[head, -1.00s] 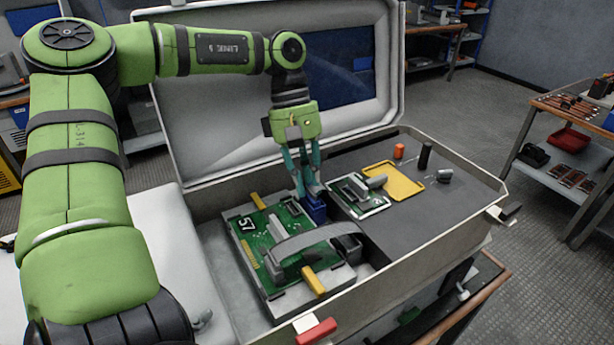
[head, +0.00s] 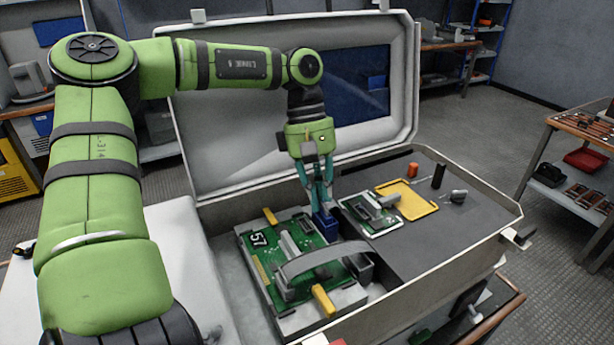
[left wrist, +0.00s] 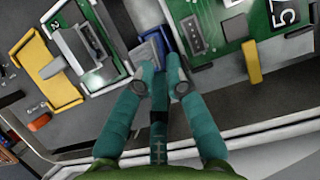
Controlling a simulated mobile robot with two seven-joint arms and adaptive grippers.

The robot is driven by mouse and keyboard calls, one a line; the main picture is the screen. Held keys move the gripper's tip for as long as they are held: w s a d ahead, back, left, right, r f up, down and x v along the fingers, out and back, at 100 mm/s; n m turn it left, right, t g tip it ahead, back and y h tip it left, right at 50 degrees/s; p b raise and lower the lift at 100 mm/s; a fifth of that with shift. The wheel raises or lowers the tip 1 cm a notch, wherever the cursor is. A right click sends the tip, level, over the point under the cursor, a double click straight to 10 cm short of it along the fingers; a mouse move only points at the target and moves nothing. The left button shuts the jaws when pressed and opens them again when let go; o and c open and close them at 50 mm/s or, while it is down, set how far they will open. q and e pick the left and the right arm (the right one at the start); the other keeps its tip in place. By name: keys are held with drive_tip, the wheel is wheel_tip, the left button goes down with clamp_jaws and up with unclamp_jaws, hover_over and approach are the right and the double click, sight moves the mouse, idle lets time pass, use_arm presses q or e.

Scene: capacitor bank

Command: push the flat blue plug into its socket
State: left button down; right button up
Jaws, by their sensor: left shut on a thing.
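The flat blue plug (head: 325,227) is at the right edge of the green board marked 57 (head: 262,262). Its blue side also shows in the left wrist view (left wrist: 166,38), beside a grey face between the fingertips. My left gripper (head: 322,206) points down from above and is shut on the plug; its teal fingers also show in the left wrist view (left wrist: 160,80). A slotted grey connector (left wrist: 193,36) sits on the green board close beside the plug. I cannot tell which part is the socket or how deep the plug sits. My right gripper is not in view.
A grey strap (head: 325,256) arches over the board, with yellow handles (head: 323,300) at its edges. A smaller green board (head: 368,215) and a yellow frame (head: 408,200) lie to the right. The open case lid (head: 250,110) stands behind.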

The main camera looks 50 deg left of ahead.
use_arm(q)
drive_tip(key=shift+r+p, duration=1.05)
drive_tip(key=shift+r, duration=0.8)
drive_tip(key=shift+s, duration=0.15)
drive_tip(key=shift+s+a, duration=0.35)
drive_tip(key=shift+s, duration=0.55)
drive_tip(key=shift+s+a, duration=0.35)
drive_tip(key=shift+s, duration=0.5)
drive_tip(key=shift+f+b, duration=0.25)
drive_tip(key=shift+b, duration=0.05)
drive_tip(key=shift+f+b, duration=0.55)
drive_tip(key=shift+f, duration=0.2)
drive_tip(key=shift+r, duration=0.1)
drive_tip(key=shift+p, duration=0.35)
drive_tip(key=shift+g, duration=0.4)
drive_tip(key=shift+p, duration=0.35)
